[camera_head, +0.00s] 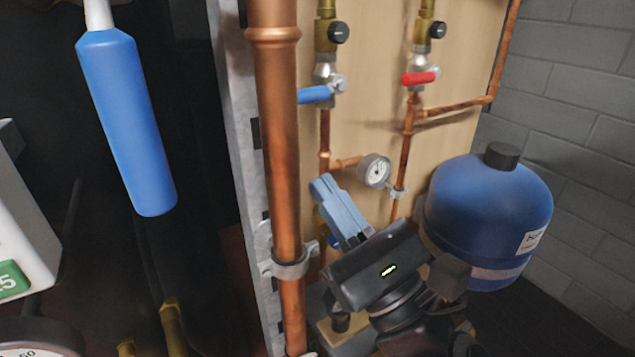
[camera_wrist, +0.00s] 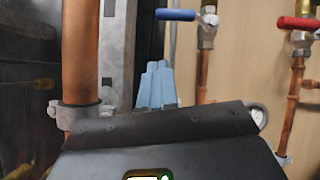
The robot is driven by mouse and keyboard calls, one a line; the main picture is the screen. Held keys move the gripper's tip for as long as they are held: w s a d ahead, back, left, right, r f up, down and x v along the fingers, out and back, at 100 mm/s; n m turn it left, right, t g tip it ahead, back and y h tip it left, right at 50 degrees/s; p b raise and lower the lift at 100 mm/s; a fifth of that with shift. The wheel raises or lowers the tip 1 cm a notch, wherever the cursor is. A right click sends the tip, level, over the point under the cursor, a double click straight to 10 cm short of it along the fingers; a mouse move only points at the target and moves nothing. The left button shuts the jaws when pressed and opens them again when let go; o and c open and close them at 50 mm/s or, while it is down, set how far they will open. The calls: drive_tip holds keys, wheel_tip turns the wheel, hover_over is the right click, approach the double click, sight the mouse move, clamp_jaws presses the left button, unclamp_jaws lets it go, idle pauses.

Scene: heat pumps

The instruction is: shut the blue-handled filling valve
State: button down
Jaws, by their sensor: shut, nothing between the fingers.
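A blue lever handle (camera_head: 316,94) sits on a valve on the left pipe of the wooden board, pointing left, roughly level, its left end hidden behind the thick copper pipe. It also shows in the wrist view (camera_wrist: 176,15). A larger blue handle (camera_head: 128,120) hangs down from a pale stem in the left foreground. A small blue part (camera_head: 334,241) is mostly hidden behind my gripper. I cannot tell for sure which is the filling valve. My gripper (camera_head: 322,187), with light blue fingers (camera_wrist: 157,68), is shut and empty, below the lever on the board and apart from it.
A thick copper pipe (camera_head: 274,150) with a clamp (camera_head: 290,264) stands left of my gripper. A pressure gauge (camera_head: 374,171), a red lever (camera_head: 420,77) and a blue tank (camera_head: 488,220) are right of it.

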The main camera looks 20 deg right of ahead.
drive_tip(key=v, duration=0.2)
drive_tip(key=b+v, duration=0.1)
drive_tip(key=v, duration=0.2)
drive_tip(key=shift+s+a+f+b, duration=0.2)
drive_tip(key=shift+s+a+b, duration=0.05)
drive_tip(key=shift+s+b, duration=0.15)
drive_tip(key=s+d+f+n+g+h, duration=0.2)
drive_tip(key=s+f+n+g+h, duration=0.2)
drive_tip(key=s+f+n, duration=0.45)
drive_tip(key=s+d+f+n+g+h, duration=0.2)
drive_tip(key=s+f+n+g+h, duration=0.15)
drive_tip(key=s+f+n, duration=0.55)
drive_tip(key=s+d+r+n+g+y+p, duration=0.1)
drive_tip(key=s+n+g, duration=0.1)
drive_tip(key=s+n, duration=0.9)
wheel_tip(320, 180, up, 15)
drive_tip(key=w+n+p, duration=0.1)
drive_tip(key=w+p, duration=0.1)
drive_tip(key=p, duration=1.2)
drive_tip(key=shift+w+f+p, duration=0.2)
drive_tip(key=shift+w+p, duration=0.05)
drive_tip(key=shift+p, duration=0.05)
drive_tip(key=shift+d+n+t, duration=0.1)
drive_tip(key=shift+n+t, duration=0.15)
